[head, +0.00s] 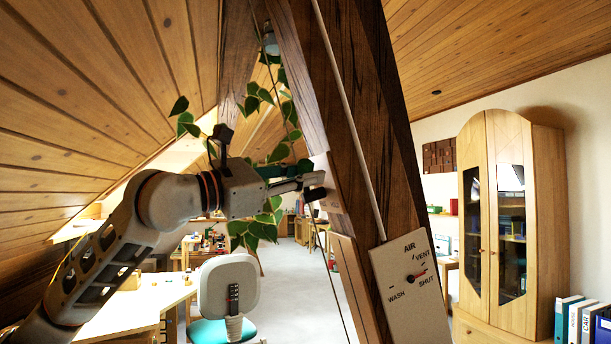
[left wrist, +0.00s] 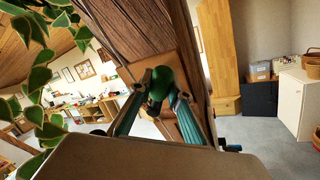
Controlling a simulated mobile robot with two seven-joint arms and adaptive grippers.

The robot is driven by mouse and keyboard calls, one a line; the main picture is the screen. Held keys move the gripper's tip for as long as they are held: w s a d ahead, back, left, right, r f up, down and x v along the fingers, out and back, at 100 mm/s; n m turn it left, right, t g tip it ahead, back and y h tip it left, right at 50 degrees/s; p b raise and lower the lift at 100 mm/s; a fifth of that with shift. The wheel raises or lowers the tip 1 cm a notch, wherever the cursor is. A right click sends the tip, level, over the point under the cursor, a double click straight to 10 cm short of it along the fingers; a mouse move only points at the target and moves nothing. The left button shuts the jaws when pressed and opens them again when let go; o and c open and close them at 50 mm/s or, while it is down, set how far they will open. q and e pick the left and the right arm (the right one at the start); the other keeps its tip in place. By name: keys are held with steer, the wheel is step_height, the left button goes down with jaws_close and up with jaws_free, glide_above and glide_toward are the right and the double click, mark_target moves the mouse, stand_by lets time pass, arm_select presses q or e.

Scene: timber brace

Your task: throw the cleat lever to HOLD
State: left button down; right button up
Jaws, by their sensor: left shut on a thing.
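My left gripper (head: 311,184) reaches from the left to the side of the dark timber brace (head: 362,110). In the left wrist view its two teal-edged fingers (left wrist: 160,100) are closed around a dark green round knob (left wrist: 160,84), which I take to be the cleat lever's end. The knob stands in front of a light wooden plate (left wrist: 139,70) on the timber. In the head view the fingers hide most of the lever, and the plate (head: 325,172) shows only in part. No HOLD mark is readable, so the lever's position cannot be told. My right gripper is in neither view.
A pale dial panel (head: 410,294) marked AIR, VENT, SHUT and WASH is on the brace below; its red pointer is near SHUT. A cord (head: 346,105) runs along the timber. Leafy vines (head: 262,225) hang close behind my gripper. A chair (head: 228,288) and desk stand below left.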

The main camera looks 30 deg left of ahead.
arm_select(q)
steer(key=c, duration=1.9)
jaws_free()
steer(key=shift+s, duration=0.1)
steer(key=shift+v, duration=5.9)
steer(key=shift+r, duration=0.1)
